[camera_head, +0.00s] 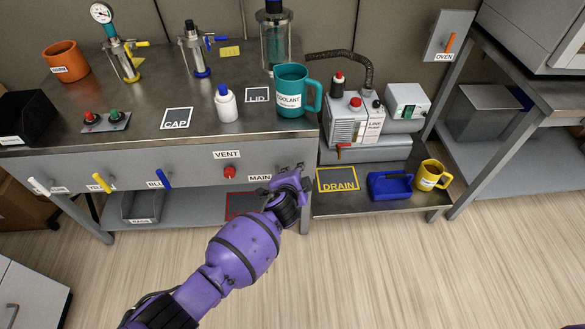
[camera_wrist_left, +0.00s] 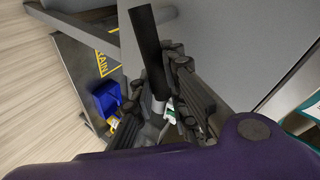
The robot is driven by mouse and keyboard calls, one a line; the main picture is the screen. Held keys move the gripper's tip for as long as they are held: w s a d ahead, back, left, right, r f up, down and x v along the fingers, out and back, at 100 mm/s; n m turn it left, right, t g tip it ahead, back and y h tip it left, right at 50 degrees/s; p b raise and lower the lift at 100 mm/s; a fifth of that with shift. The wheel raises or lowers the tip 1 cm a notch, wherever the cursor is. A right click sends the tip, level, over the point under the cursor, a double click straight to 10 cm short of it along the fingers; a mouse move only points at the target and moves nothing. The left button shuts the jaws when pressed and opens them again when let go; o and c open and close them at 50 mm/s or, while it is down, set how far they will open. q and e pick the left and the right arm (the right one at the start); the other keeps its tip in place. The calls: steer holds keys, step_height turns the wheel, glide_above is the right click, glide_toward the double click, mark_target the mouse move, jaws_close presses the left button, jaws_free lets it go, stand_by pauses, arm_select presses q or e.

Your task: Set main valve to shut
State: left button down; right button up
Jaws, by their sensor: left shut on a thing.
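My left gripper (camera_head: 290,180) is at the front panel of the bench, just right of the MAIN label (camera_head: 260,178). It largely hides the main valve there in the head view. In the left wrist view a black lever handle, the main valve handle (camera_wrist_left: 147,40), stands out between the fingers of the left gripper (camera_wrist_left: 165,95). The fingers are shut on it near its base. The exact angle of the lever against the panel cannot be told from the head view. My right gripper is not in view.
The VENT label and red knob (camera_head: 229,172) sit left of MAIN. White, yellow and blue levers (camera_head: 163,179) line the panel farther left. A teal coolant mug (camera_head: 291,90) stands above, near the bench's right edge. The DRAIN shelf (camera_head: 345,205) holds a blue tray (camera_head: 389,187) and yellow mug (camera_head: 432,175).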

arm_select(q)
steer(key=shift+s+d+f+m+y+b, duration=0.15)
steer(key=shift+f+m+y+b, duration=0.1)
steer(key=shift+f+m+y, duration=0.45)
steer(key=shift+d+f+m+y+b, duration=0.1)
steer(key=shift+f+m+y+b, duration=0.15)
steer(key=shift+f+m+y, duration=0.4)
steer(key=shift+y, duration=0.25)
steer(key=c, duration=1.7)
jaws_free()
steer(key=shift+r, duration=0.1)
steer(key=v, duration=1.2)
steer(key=shift+a, duration=0.1)
